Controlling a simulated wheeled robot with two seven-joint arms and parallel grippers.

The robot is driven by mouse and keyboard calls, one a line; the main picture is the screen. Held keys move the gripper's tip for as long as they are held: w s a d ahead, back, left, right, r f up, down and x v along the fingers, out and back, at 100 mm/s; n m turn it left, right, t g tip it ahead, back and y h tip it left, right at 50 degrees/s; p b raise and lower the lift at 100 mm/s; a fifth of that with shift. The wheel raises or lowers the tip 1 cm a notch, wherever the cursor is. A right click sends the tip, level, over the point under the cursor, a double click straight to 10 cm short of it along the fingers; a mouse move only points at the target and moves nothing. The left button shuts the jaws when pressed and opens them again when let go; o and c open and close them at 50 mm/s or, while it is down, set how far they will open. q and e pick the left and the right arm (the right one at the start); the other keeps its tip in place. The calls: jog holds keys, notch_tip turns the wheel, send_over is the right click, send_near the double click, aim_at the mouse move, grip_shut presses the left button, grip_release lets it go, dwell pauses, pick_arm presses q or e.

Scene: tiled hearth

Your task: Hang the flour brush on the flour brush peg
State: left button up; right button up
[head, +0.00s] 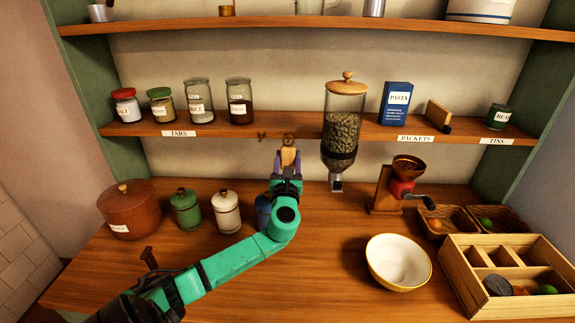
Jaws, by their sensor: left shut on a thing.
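My left gripper (287,161) is raised at the front edge of the middle shelf, left of the glass dispenser. It is shut on a light wooden thing, which looks like the flour brush (289,155); its upper end reaches the shelf edge. The fingers hide part of it, and I cannot tell whether it touches a peg. A small dark peg (262,136) shows on the shelf edge just left of the brush. Any peg behind the brush is hidden. My right gripper is not in view.
The glass dispenser (342,125) hangs close to the right of the gripper. Jars stand on the middle shelf (290,129) to the left. Below are canisters (226,211), a grinder (402,185), a cream bowl (398,262) and a wooden crate (480,301). The counter's front middle is clear.

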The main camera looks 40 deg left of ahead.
pick_arm(q)
jog(key=shift+b+x, duration=0.4)
jog(key=shift+x, duration=0.45)
jog(key=shift+w+a+f+b, duration=0.15)
jog(key=shift+w+f+b, duration=0.15)
jog(key=shift+f, duration=0.3)
jog(key=shift+s, duration=0.1)
jog(key=o, duration=1.4)
jog(key=shift+s, duration=0.2)
jog(key=shift+p+v, duration=0.75)
jog(key=shift+v, duration=1.25)
